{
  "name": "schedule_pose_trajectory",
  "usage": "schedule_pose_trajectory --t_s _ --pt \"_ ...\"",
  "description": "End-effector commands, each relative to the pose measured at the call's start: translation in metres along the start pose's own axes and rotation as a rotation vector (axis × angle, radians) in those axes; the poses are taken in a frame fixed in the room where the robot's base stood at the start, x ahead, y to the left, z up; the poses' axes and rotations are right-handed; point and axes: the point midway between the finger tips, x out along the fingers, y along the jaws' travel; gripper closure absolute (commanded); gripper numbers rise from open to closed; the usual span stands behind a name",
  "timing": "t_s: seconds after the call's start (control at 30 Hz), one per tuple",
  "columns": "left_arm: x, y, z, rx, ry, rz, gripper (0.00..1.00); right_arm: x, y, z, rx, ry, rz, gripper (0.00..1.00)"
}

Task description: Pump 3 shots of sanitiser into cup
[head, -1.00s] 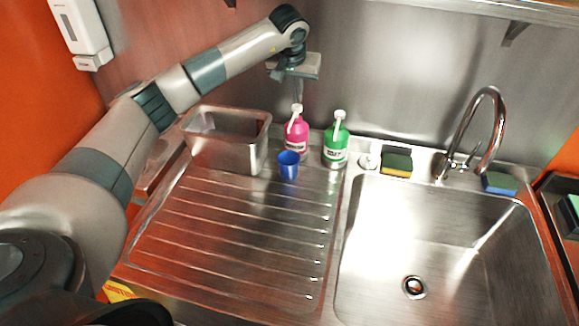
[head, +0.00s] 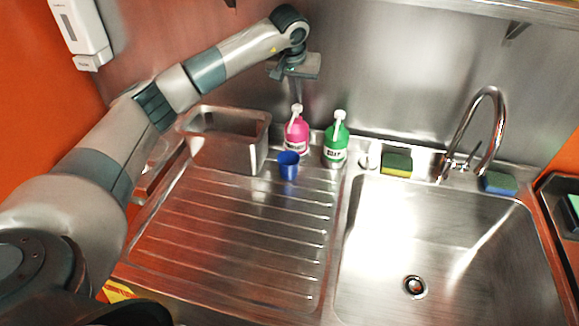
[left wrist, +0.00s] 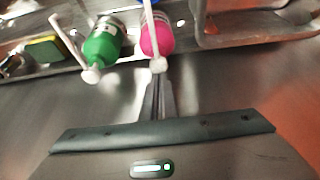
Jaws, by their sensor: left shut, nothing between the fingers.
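A pink pump bottle (head: 297,135) with a white pump head stands at the back of the drainboard. A green pump bottle (head: 336,142) labelled as soap stands to its right. A small blue cup (head: 288,165) stands upright just in front of the pink bottle. My left gripper (head: 297,100) points down, shut and empty, right above the pink bottle's pump head. In the left wrist view the fingertips (left wrist: 158,80) are close to the white pump head of the pink bottle (left wrist: 157,36); I cannot tell whether they touch. The green bottle (left wrist: 103,42) is beside it. My right gripper is not in view.
A steel container (head: 228,143) stands left of the cup. A sponge (head: 397,164), a tap (head: 490,130) and a blue-green sponge (head: 499,183) line the back of the sink (head: 440,235). The ribbed drainboard (head: 235,235) is clear in front.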

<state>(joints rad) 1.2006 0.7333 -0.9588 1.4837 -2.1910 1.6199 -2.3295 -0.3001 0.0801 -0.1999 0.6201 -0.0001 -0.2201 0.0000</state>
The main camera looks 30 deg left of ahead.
Motion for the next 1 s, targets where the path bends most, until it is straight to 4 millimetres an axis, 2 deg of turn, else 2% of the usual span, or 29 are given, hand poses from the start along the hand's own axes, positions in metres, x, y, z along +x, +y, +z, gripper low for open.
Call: schedule_pose_trajectory --t_s 1.0 --pt "0.024 0.0 0.011 0.001 -0.004 -0.001 1.0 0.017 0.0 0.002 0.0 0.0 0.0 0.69"
